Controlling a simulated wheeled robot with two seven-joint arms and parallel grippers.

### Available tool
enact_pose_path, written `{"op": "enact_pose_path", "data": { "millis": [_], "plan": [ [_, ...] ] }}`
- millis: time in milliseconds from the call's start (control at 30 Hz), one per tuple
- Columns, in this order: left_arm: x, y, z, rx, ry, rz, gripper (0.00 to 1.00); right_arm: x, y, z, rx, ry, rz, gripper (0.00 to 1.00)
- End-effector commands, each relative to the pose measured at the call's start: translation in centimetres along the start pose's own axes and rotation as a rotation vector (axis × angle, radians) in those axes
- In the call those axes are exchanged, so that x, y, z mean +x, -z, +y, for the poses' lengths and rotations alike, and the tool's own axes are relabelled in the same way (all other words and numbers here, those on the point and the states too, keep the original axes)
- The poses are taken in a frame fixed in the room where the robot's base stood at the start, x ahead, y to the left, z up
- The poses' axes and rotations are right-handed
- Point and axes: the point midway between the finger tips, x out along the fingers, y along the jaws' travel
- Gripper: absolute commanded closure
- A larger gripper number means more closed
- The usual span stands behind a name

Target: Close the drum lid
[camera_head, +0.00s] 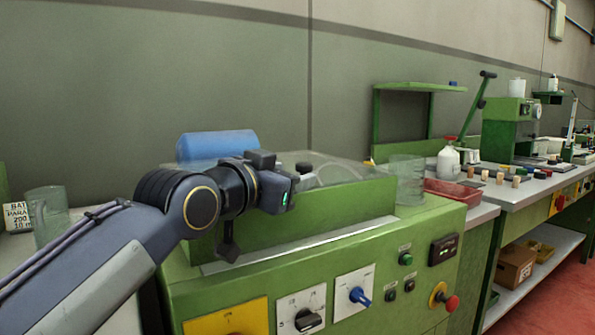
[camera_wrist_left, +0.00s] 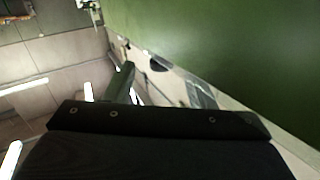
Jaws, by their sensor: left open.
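The drum machine (camera_head: 330,222) is a green cabinet with a raised green front wall. A clear, see-through panel (camera_head: 345,168), apparently the drum lid, shows above and behind that wall. Its exact angle is hard to tell. My left gripper (camera_head: 278,192) is over the left part of the machine top, in front of the blue part (camera_head: 217,146). It is open and I see nothing held in it. In the left wrist view, my gripper's dark body fills the bottom and a green surface (camera_wrist_left: 230,55) lies close on the right. My right gripper is not in view.
The machine front has knobs, a yellow plate and a red stop button (camera_head: 450,303). Clear beakers stand at left (camera_head: 48,215) and right (camera_head: 408,178). A red tray (camera_head: 455,192), a white bottle (camera_head: 448,162) and corks stand on the bench at right.

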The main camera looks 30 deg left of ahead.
Motion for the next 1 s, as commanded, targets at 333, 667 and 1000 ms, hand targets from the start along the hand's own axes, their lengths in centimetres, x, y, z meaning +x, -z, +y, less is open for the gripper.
{"op": "enact_pose_path", "data": {
  "millis": [333, 667, 1000],
  "plan": [
    [-3.9, 0.0, 0.0, 0.000, 0.000, 0.000, 0.50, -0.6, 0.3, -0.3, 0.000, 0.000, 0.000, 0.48],
    [-3.9, -0.1, 0.0, 0.000, 0.000, -0.001, 0.50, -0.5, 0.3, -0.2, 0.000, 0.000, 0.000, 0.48],
    [-3.9, 0.0, 0.0, 0.000, 0.000, 0.000, 0.50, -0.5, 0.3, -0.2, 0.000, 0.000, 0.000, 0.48]
  ]
}}
